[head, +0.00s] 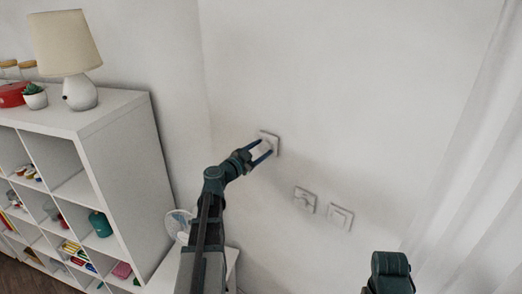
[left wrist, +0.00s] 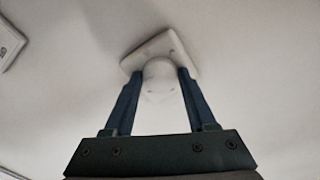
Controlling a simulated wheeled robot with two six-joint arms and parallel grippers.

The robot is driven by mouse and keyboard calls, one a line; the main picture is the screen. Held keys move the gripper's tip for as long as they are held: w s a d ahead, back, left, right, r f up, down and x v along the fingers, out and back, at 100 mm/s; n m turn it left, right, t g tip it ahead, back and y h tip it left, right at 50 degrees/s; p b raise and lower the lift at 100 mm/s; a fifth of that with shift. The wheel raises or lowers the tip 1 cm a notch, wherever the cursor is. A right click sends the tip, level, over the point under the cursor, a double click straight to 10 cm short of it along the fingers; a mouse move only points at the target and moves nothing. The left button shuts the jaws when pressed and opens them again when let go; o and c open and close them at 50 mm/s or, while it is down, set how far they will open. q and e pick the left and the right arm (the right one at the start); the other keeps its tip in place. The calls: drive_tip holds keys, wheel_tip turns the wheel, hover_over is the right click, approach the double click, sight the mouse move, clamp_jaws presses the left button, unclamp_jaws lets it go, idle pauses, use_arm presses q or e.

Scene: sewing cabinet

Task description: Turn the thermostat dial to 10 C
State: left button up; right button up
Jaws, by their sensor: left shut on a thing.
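The thermostat is a white square plate (head: 271,137) on the white wall, with a round white dial that shows best in the left wrist view (left wrist: 159,78). My left gripper (head: 263,152) reaches up to it, its two blue fingers on either side of the dial. In the left wrist view the fingers (left wrist: 160,82) are shut on the dial, in front of the plate (left wrist: 150,50). I cannot read any scale marks or the dial's setting. My right arm (head: 389,272) shows only in part at the bottom right; its fingers are not visible.
Two white wall plates (head: 305,199) (head: 340,216) sit lower right of the thermostat. A white shelf unit (head: 130,150) with a lamp (head: 67,55) stands at the left. A small fan (head: 178,223) is beside my left arm. A white curtain (head: 465,160) hangs at the right.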

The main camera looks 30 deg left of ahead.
use_arm(q)
drive_tip(key=n, duration=1.1)
drive_tip(key=shift+n, duration=0.4)
drive_tip(key=n, duration=1.1)
drive_tip(key=shift+n, duration=0.4)
drive_tip(key=o, duration=1.4)
drive_tip(key=shift+s, duration=0.15)
